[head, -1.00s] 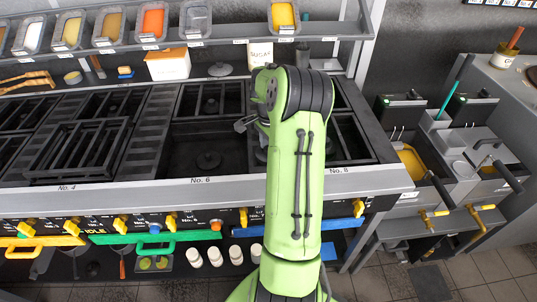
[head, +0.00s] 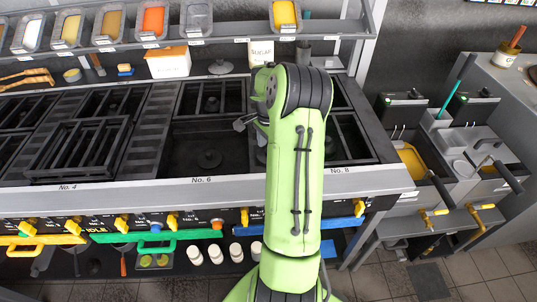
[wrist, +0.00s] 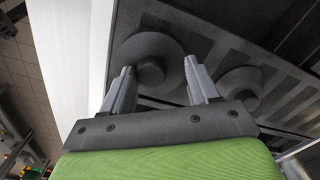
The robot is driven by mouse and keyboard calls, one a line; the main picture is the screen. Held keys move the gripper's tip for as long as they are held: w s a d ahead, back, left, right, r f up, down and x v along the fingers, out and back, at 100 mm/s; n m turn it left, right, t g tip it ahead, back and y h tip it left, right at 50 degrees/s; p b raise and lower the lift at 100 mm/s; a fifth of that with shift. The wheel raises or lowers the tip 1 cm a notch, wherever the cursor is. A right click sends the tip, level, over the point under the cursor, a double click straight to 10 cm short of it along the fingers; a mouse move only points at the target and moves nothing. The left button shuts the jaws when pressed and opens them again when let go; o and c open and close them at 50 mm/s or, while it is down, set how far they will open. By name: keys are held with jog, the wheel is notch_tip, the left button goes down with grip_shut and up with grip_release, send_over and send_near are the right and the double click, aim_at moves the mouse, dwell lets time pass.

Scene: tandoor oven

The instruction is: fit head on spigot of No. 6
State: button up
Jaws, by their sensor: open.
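The No. 6 section (head: 202,181) of the range is left of my arm in the head view. Its front well has no grate and holds a low dark round burner part (head: 208,159) with a raised centre. In the wrist view my gripper (wrist: 158,66) is open and empty. A dark disc with a raised round knob (wrist: 150,68) shows between and beyond the fingertips; contact is not visible. A second similar disc (wrist: 243,82) lies to its right. I cannot tell which disc is the head or a spigot.
Black grates (head: 80,148) cover the sections to the left. A shelf with food tubs (head: 153,20) runs above the back. Yellow knobs (head: 172,222) and coloured handles line the front. Fryers (head: 430,165) stand at the right. A pale panel (wrist: 70,60) is close left in the wrist view.

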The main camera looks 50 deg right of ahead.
jog(key=shift+s+f, duration=0.2)
notch_tip(320, 180, up, 16)
jog(key=p, duration=0.3)
jog(key=shift+w, duration=0.2)
